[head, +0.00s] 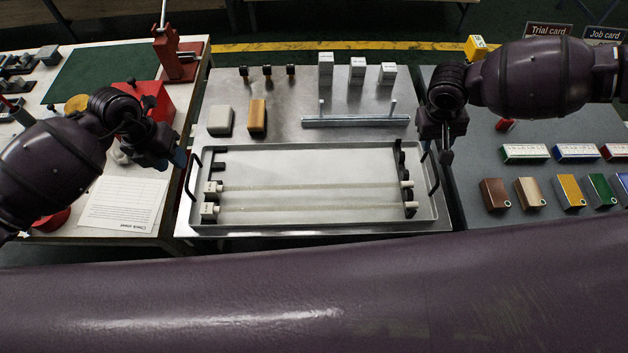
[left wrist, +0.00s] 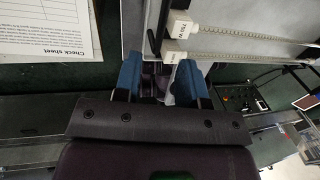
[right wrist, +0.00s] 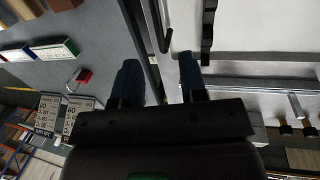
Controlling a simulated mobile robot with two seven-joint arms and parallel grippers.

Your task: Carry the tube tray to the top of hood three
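The tube tray (head: 300,168) is a shallow metal tray on the steel middle table. Two clear tubes with white labelled ends lie across it on black rests. It has a black left handle (head: 191,177) and a black right handle (head: 433,174). My left gripper (head: 178,158) is open and empty beside the left handle; its blue fingers (left wrist: 159,62) point toward the handle in the left wrist view. My right gripper (head: 446,153) is open and empty just outside the right handle, which shows ahead of its fingers (right wrist: 158,68) in the right wrist view. I see no hood.
Behind the tray stand a metal rail with pegs (head: 355,121), white blocks (head: 326,66), a grey block (head: 220,121) and a brown block (head: 257,116). A check sheet (head: 122,203) lies on the left table. Coloured blocks (head: 570,191) stand on the right table.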

